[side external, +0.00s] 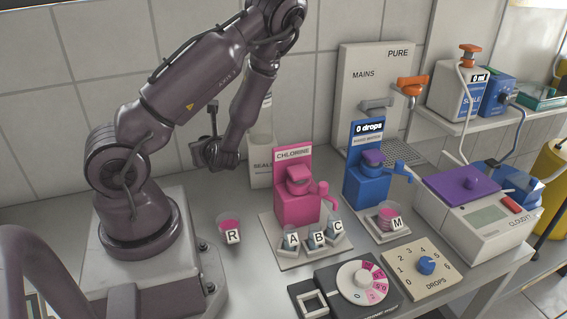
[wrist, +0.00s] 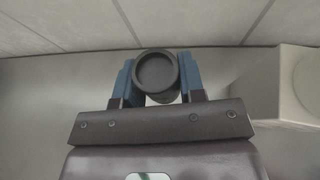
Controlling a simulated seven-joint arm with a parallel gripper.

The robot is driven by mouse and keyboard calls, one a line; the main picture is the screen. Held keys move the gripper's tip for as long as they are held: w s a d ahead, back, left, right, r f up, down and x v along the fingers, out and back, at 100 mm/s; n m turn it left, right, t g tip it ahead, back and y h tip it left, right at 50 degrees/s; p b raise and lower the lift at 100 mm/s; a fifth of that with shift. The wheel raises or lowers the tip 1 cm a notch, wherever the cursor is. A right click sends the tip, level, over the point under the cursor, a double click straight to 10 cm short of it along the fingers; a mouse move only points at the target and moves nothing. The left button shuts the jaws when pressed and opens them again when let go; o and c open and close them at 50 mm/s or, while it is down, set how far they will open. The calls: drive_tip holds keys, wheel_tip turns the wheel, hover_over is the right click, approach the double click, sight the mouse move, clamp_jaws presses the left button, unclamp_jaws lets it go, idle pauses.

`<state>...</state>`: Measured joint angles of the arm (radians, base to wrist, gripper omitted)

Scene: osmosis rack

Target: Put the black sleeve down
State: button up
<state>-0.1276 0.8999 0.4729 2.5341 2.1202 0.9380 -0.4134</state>
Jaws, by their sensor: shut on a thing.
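The black sleeve (wrist: 158,77) is a dark round ring-like piece, seen end-on in the wrist view. My gripper (wrist: 158,80) has its blue fingers closed on the left and right sides of the sleeve. In the side view my wrist (side external: 217,153) hangs above the bench, left of the pink chlorine dispenser. My fingers and the sleeve cannot be made out there. The wrist view shows plain grey bench around the sleeve, but whether the sleeve touches the bench cannot be told.
A pale container (side external: 261,150) stands right of my wrist, near the wall. The pink dispenser (side external: 297,199), cup R (side external: 230,224) and cups A, B and C are in front. A blue dispenser (side external: 366,185) stands farther right. The bench left of cup R looks clear.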

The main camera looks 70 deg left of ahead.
wheel_tip(320, 180, up, 13)
drive_tip(key=s+a+n+g, duration=0.2)
drive_tip(key=w+d+r+m+t, duration=0.1)
drive_tip(key=w+r+m+t, duration=0.2)
drive_tip(key=w+r, duration=1.2)
drive_tip(key=w+d+f+m+t+h, duration=0.25)
drive_tip(key=w+d+m+t, duration=0.5)
drive_tip(key=w+d, duration=0.5)
drive_tip(key=w+d+f+m+t+h, duration=0.1)
drive_tip(key=d+f+m+t+h, duration=0.25)
drive_tip(key=d, duration=0.85)
drive_tip(key=w+d+f+m+t+h, duration=0.1)
drive_tip(key=d+f+m+t+h, duration=0.2)
drive_tip(key=d, duration=0.8)
drive_tip(key=n+g+y, duration=0.9)
drive_tip(key=n+g, duration=0.2)
hover_over(313, 166)
wheel_tip(313, 166, down, 11)
wheel_tip(313, 166, down, 14)
drive_tip(key=shift+a, duration=0.1)
drive_tip(key=shift+f, duration=2.2)
